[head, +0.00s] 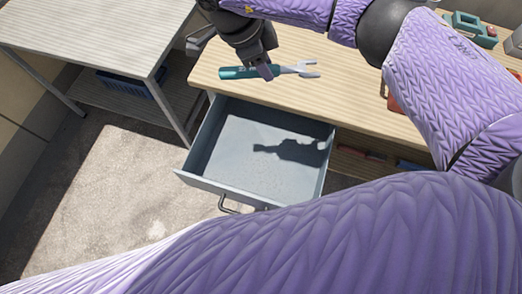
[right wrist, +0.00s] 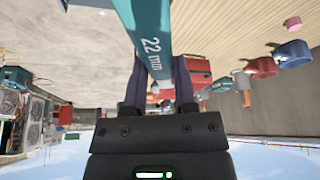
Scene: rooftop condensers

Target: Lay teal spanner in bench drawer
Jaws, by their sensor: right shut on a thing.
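The teal spanner (head: 240,72) has a teal handle and a grey open-ended head pointing right in the head view. My right gripper (head: 266,72) is shut on it and holds it above the wooden bench near its front edge. In the right wrist view the teal handle (right wrist: 150,40), marked "22 mm", runs between the fingers. The bench drawer (head: 210,184) is pulled out below the bench top. It looks empty inside, with the shadow of the arm and spanner on its floor. My left gripper is not in view.
A second table (head: 95,35) stands at the left with a blue crate (head: 135,84) on its lower shelf. A teal object (head: 470,27) is at the bench's far right, partly behind my right arm. Concrete floor lies left of the drawer.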

